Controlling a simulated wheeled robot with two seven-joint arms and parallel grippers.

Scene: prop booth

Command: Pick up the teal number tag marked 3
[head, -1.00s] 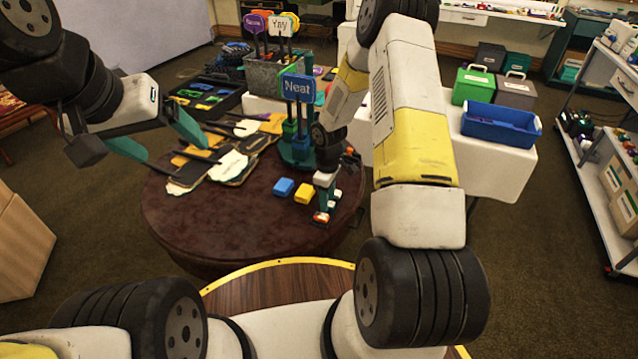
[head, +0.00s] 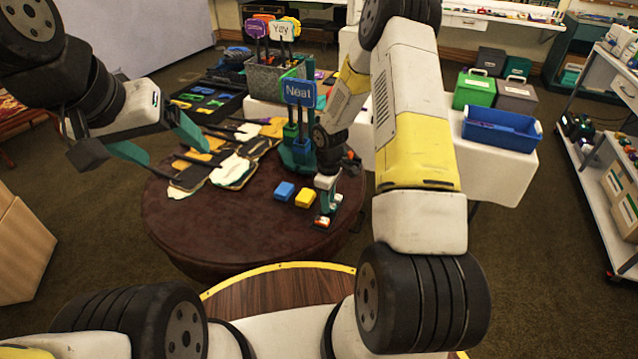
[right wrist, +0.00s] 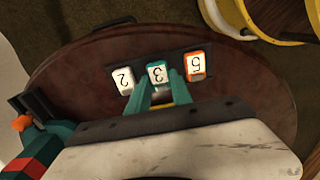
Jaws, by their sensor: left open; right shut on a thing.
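The teal number tag marked 3 (right wrist: 158,72) is in the middle of a row on a dark strip in the right wrist view. A white tag marked 2 (right wrist: 123,80) stands to its left and an orange tag marked 5 (right wrist: 195,66) to its right. My right gripper (right wrist: 161,86) has its teal fingers closed on the tag marked 3, still in line with the others. In the head view my right gripper (head: 326,205) points down at the round table's right side. My left gripper (head: 172,150) is open and empty above the table's left side.
The round dark table (head: 215,235) has bare room at its front.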

